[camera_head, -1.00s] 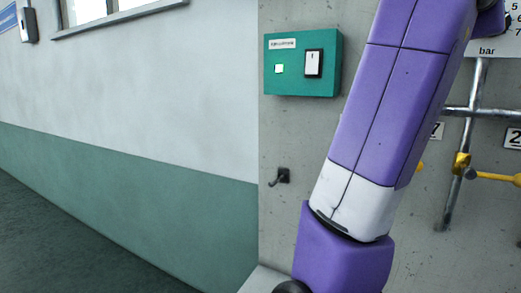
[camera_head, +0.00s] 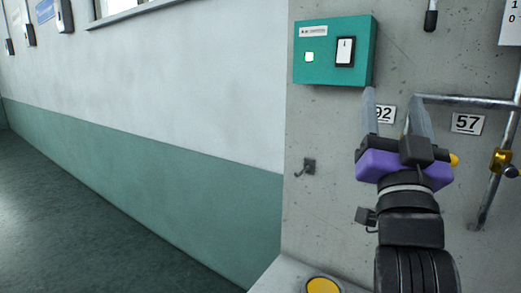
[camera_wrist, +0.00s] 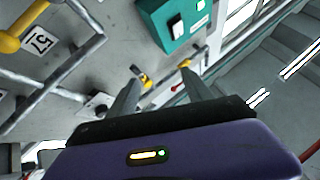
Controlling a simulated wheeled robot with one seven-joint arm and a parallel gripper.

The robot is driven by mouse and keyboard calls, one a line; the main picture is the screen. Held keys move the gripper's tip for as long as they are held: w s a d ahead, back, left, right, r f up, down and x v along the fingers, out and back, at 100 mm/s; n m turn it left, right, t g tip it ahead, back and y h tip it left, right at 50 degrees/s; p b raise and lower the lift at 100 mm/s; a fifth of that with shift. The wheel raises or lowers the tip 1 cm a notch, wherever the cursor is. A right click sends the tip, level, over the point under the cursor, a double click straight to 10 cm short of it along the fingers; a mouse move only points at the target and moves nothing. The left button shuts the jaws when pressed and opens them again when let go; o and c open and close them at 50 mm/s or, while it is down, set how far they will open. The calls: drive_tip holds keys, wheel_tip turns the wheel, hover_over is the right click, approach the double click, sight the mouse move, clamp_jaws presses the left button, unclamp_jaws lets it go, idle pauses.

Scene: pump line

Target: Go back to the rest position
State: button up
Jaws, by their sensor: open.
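My gripper (camera_head: 394,104) is open and empty in the head view, its two grey fingers pointing up, in front of the concrete wall and below the green switch box (camera_head: 335,50). The box carries a white rocker switch (camera_head: 345,51) and a small lit square. In the wrist view my gripper (camera_wrist: 160,74) also shows two separate fingers with nothing between them. There the green box (camera_wrist: 178,22) lies beyond the fingers. No object is in the jaws.
Pipes (camera_head: 470,101) run along the wall at right, with a brass valve (camera_head: 500,160) and number plate 57 (camera_head: 467,123). Plate 92 is partly behind a finger. A small wall hook (camera_head: 306,167) and a yellow disc (camera_head: 322,285) on a ledge are near. The left floor is clear.

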drive_tip(key=s+a+f+n+g+y, duration=0.15)
drive_tip(key=s+f+n+y, duration=0.35)
drive_tip(key=f, duration=0.8)
drive_tip(key=s+a+f+n+g+y, duration=0.1)
drive_tip(key=s+a+f+n+y, duration=0.15)
drive_tip(key=s+f, duration=0.75)
drive_tip(key=s+d+f+m+g, duration=0.2)
drive_tip(key=s+f+g, duration=0.5)
drive_tip(key=s+f, duration=1.5)
drive_tip(key=s+d+h, duration=0.1)
drive_tip(key=s, duration=0.3)
drive_tip(key=shift+d+f+g, duration=0.15)
drive_tip(key=shift+d+g, duration=0.05)
drive_tip(key=shift+g, duration=0.15)
drive_tip(key=shift+m, duration=0.25)
drive_tip(key=shift+c, duration=0.2)
